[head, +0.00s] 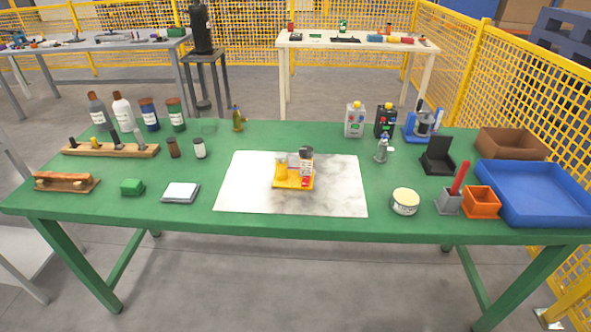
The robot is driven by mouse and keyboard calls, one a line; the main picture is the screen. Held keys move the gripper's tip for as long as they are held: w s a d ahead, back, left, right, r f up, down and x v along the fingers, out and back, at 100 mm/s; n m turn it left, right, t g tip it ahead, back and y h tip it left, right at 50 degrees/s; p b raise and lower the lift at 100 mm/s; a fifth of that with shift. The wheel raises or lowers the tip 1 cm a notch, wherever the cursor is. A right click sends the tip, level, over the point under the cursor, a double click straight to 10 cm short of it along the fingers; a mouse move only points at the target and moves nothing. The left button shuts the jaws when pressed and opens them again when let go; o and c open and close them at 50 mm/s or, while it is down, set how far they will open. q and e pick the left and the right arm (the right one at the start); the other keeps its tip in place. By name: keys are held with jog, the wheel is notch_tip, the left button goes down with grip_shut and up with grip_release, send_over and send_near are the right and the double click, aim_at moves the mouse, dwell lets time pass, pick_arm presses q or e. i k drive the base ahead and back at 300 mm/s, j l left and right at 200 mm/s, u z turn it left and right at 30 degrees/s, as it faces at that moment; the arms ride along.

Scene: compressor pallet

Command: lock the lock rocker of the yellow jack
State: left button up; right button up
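The yellow jack (293,184) stands on a pale, stained mat (240,190) in the middle of the green table. It has a flat yellow base, a yellow upright part on its left, a grey part in the middle, and a red and white part with a dark top on its right. The lock rocker is too small to make out, so I cannot tell its position. Neither of my grippers is in the head view.
Bottles (123,110) and a wooden rack (110,150) stand at the left. At the right are a round tin (405,202), an orange bin (481,203), a blue tray (535,218) and a brown box (511,142). The mat around the jack is clear.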

aim_at(305, 179)
jog(key=i+l, duration=0.15)
jog(key=l, duration=0.15)
jog(key=i+l+u, duration=0.15)
jog(key=l, duration=0.2)
jog(key=i+l, duration=0.2)
jog(key=i+l+u, duration=0.1)
jog(key=l, duration=0.35)
jog(key=i, duration=0.05)
